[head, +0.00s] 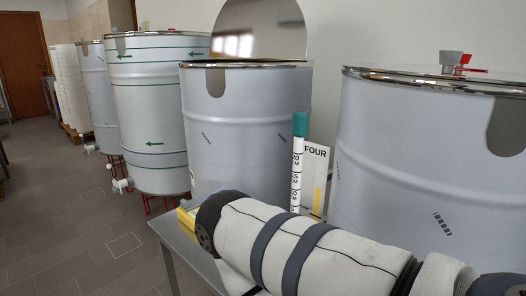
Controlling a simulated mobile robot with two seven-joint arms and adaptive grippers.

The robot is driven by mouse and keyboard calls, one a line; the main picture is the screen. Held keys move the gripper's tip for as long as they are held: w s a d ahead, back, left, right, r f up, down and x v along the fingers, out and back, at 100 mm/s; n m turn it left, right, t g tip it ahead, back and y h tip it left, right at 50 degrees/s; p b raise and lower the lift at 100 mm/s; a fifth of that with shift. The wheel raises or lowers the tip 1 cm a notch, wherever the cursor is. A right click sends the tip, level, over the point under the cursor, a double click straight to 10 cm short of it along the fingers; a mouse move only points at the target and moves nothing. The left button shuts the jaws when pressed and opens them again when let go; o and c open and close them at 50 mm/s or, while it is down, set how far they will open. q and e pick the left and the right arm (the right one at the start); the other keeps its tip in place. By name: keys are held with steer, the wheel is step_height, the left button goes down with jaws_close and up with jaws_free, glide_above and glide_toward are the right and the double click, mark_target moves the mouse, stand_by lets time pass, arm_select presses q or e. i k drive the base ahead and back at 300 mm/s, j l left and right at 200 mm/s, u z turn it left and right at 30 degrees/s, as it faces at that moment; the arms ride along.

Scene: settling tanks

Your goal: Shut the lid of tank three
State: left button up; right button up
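A pale grey tank (240,130) stands in the middle with a shiny rim. A sign reading FOUR (316,165) stands between this tank and a larger-looking closed tank (400,150) at the right. No number shows on the middle tank itself. The right tank has a grey fitting and red handle (464,66) on top. Neither gripper is in view. A padded, strapped arm link, apparently mine, crosses the lower right and hides the tanks' lower parts.
A green-capped graduated stick (297,165) stands in front of the sign. A grey table edge (180,239) holds something yellow (187,216). A green-banded tank (150,110) and another tank (97,90) stand farther left. The floor at left (60,220) is clear.

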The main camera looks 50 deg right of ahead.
mark_target(261, 28)
steer(key=i+j+z, duration=0.15)
steer(key=i+z, duration=0.2)
steer(key=i+j+z, duration=0.6)
steer(key=z, duration=0.15)
steer(key=i+j+z, duration=0.25)
steer(key=j+z, duration=0.15)
steer(key=i+j+z, duration=0.15)
steer(key=j+z, duration=0.2)
steer(key=j, duration=0.15)
steer(key=i+j+z, duration=0.1)
steer(key=j+z, duration=0.25)
steer(key=j, duration=0.2)
steer(key=j+z, duration=0.75)
steer(key=j, duration=0.3)
steer(key=j+z, duration=1.25)
steer(key=j, duration=0.15)
steer(key=k+j+z, duration=0.2)
steer(key=j+z, duration=0.2)
steer(key=k+j+z, duration=0.15)
steer(key=j+z, duration=0.3)
steer(key=k+j+z, duration=0.25)
steer(key=z, duration=0.15)
